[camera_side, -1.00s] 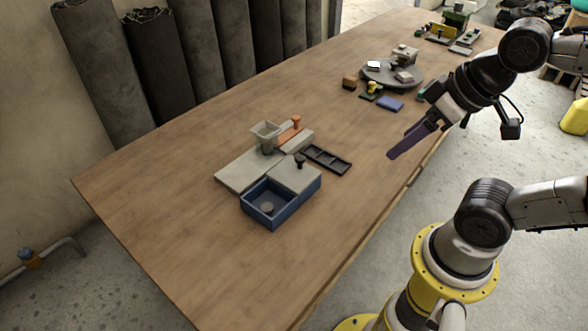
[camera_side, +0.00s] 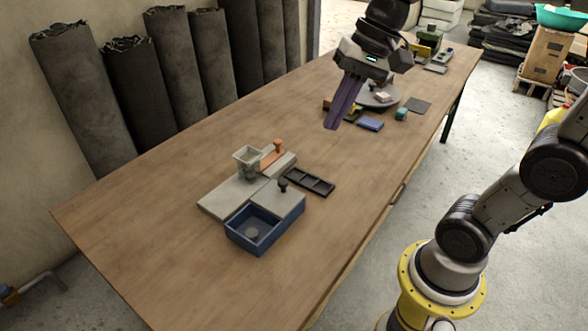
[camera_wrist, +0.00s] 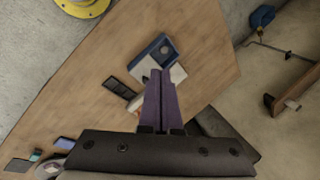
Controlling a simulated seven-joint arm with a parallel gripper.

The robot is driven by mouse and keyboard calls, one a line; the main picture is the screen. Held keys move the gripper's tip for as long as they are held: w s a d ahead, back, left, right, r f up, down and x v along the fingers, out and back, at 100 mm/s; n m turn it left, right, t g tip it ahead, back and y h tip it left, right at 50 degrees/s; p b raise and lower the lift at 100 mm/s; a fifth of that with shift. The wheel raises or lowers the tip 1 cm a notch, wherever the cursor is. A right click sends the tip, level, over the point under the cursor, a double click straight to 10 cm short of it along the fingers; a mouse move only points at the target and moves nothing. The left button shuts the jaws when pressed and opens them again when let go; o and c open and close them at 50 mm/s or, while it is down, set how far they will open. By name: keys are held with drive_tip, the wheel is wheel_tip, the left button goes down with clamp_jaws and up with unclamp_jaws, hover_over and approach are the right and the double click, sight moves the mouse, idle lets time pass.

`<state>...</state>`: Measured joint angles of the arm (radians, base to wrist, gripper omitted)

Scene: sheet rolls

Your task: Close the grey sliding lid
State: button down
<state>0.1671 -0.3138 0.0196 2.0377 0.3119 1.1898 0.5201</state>
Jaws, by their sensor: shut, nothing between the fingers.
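A blue open box (camera_side: 262,244) stands on the table in the side view, with a small round grey thing (camera_side: 252,232) inside. The grey sliding lid (camera_side: 284,204) lies level at its back-right side, leaving the front-left part of the box open. A black knob (camera_side: 283,184) stands on the lid. My gripper (camera_side: 331,126), with purple fingers, is shut and empty, pointing down well above the table, behind and right of the box. In the wrist view the box (camera_wrist: 162,42) shows beyond my fingertips (camera_wrist: 160,72), which partly hide the lid.
A grey slab (camera_side: 222,201) adjoins the box, with a grey hopper (camera_side: 247,160) and an orange-handled piece (camera_side: 274,152) behind. A black compartment tray (camera_side: 312,181) lies to the right. A round turntable (camera_side: 384,101) and blue block (camera_side: 370,124) are farther back. The front-left table is clear.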

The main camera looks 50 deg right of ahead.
drive_tip(key=w+d+f+m+g+y, duration=0.1)
drive_tip(key=w+d+f+m, duration=0.25)
drive_tip(key=w, duration=0.35)
drive_tip(key=w+d+f+m+g+y, duration=0.1)
drive_tip(key=w+d+f+m+y, duration=0.15)
drive_tip(key=w+d, duration=0.3)
drive_tip(key=w+d+f+m+y, duration=0.25)
drive_tip(key=d+f+m, duration=0.25)
drive_tip(key=d+f, duration=0.75)
drive_tip(key=a+r+x, duration=0.1)
drive_tip(key=x, duration=1.3)
drive_tip(key=shift+w+h, duration=0.25)
drive_tip(key=shift+h, duration=0.15)
